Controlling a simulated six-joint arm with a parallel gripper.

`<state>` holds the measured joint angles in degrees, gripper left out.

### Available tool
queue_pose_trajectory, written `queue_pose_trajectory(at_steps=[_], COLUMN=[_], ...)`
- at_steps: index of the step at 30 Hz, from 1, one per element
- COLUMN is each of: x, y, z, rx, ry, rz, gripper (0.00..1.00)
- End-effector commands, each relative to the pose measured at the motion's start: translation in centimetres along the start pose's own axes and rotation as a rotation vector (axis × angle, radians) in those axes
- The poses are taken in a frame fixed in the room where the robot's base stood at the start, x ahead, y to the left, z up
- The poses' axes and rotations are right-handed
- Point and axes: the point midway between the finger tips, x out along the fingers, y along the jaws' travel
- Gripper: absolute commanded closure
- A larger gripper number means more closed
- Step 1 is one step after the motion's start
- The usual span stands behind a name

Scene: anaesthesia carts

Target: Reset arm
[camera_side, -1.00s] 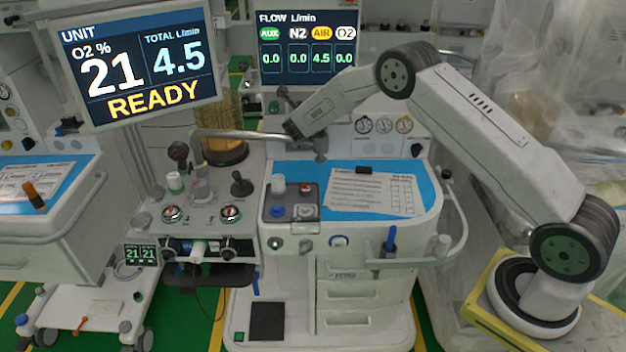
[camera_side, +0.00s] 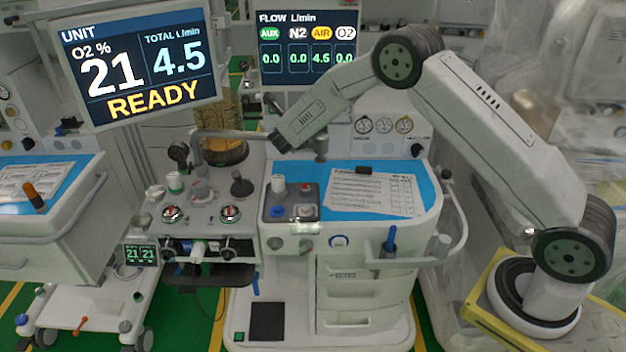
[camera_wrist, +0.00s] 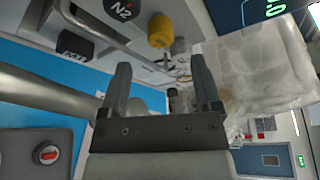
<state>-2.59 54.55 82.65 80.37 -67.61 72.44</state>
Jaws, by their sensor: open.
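My gripper (camera_side: 274,143) is at the end of my raised arm, above the back edge of the cart's blue worktop in the side view. In the wrist view my gripper (camera_wrist: 161,82) shows two dark fingers standing well apart with nothing held between them. The fingers are too small to make out in the side view.
A grey metal bar (camera_side: 228,133) runs close by my gripper. The blue worktop (camera_side: 300,170) below carries a sheet of paper (camera_side: 375,192) and a grey control block (camera_side: 291,203). The flow screen (camera_side: 306,48) stands behind. A yellow knob (camera_wrist: 160,31) shows in the wrist view.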

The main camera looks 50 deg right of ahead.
Motion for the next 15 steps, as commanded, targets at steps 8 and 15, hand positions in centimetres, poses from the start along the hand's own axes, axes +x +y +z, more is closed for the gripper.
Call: queue_pose_trajectory(at_steps=[8,15], x=[-0.12,-0.34], y=[-0.01,-0.25], z=[-0.01,0.43], rx=[0.000,-0.044], ry=[0.000,-0.036], rz=[0.000,0.023], gripper=[0.18,0.18])
